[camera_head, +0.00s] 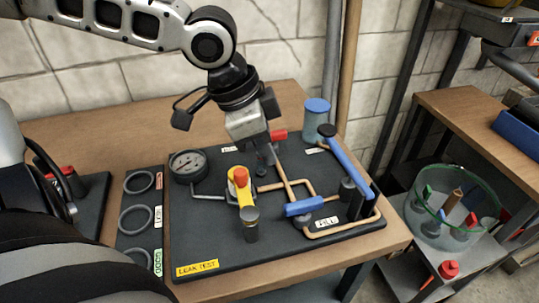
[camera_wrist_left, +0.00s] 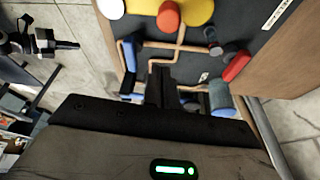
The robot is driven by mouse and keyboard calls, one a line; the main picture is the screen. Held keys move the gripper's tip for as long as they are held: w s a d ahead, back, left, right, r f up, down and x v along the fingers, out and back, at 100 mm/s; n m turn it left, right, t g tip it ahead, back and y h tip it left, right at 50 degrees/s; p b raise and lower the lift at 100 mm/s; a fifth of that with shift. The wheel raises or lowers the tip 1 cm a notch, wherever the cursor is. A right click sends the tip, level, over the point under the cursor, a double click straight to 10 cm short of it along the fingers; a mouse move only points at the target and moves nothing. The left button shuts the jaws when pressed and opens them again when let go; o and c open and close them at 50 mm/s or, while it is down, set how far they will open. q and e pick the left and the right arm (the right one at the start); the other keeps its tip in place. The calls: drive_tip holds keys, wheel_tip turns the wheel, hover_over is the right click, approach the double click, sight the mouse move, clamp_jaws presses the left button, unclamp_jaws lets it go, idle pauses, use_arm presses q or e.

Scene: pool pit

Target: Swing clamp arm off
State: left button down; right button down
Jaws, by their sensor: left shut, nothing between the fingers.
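The clamp arm (camera_head: 244,196) is a yellow bar with a red-orange knob (camera_head: 239,175) on top. It stands near the middle of the black leak-test board (camera_head: 215,246), with a grey cylinder (camera_head: 251,228) at its near end. The knob also shows at the top of the left wrist view (camera_wrist_left: 168,14), beside a yellow part (camera_wrist_left: 198,10). My left gripper (camera_head: 262,170) points down over the board, just right of and behind the clamp arm, apart from it. Its fingers (camera_wrist_left: 161,85) are shut and empty. My right gripper is out of view.
Copper pipes (camera_head: 286,172), a blue handle (camera_head: 304,206), a long blue lever (camera_head: 347,165) and a red handle (camera_head: 279,135) surround the gripper. A pressure gauge (camera_head: 188,165) stands left. A blue-topped cylinder (camera_head: 316,118) stands behind. A glass bowl (camera_head: 455,205) is at right.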

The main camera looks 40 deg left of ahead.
use_arm(q)
drive_tip(key=p+v, duration=0.1)
drive_tip(key=v, duration=0.6)
drive_tip(key=shift+s, duration=0.3)
